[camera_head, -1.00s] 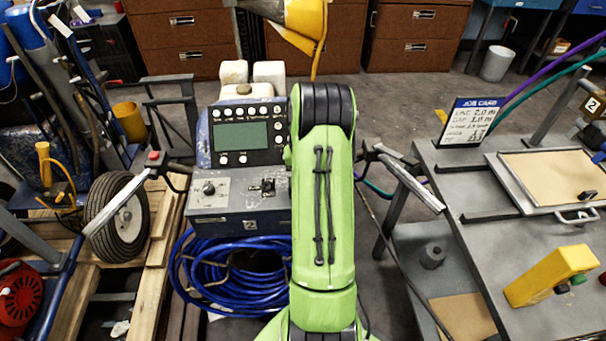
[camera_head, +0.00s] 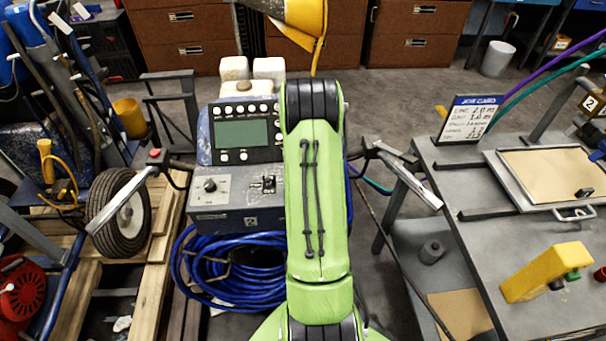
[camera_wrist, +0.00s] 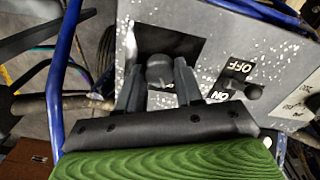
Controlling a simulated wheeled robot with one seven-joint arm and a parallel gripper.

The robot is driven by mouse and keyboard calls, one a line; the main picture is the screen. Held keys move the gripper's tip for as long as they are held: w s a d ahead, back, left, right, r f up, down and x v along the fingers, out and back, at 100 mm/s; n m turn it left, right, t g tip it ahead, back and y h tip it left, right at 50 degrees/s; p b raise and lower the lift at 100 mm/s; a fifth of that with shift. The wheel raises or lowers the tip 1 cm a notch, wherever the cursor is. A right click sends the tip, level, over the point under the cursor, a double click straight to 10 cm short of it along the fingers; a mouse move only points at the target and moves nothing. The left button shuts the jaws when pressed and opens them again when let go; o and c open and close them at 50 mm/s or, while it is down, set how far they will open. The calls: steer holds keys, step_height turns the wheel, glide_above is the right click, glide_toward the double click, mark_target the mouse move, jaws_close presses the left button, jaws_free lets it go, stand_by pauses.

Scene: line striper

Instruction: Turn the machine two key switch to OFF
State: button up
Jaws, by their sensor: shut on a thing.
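The blue-grey machine with the number 2 plate (camera_head: 250,222) stands in the middle of the head view, its control panel (camera_head: 240,132) and a small dark rotary knob (camera_head: 209,186) facing me. My gripper is hidden behind my green arm there. In the wrist view my gripper (camera_wrist: 160,78) has its two black fingers on either side of a dark rounded knob (camera_wrist: 159,68), shut on it, in front of a black recess. To its right a small dark switch (camera_wrist: 253,91) sits on the speckled grey panel between the words OFF and ON. Which way the held knob points is not clear.
A coiled blue hose (camera_head: 235,272) lies below the machine. A handle (camera_head: 130,198) sticks out at its left, another (camera_head: 405,180) at its right. A grey bench (camera_head: 460,195) with a job card (camera_head: 474,118) and a yellow tool (camera_head: 545,272) is on the right.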

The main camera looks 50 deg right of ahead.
steer(key=o, duration=1)
steer(key=shift+o, duration=0.2)
step_height(320, 180, up, 16)
steer(key=p, duration=0.4)
steer(key=shift+f, duration=0.1)
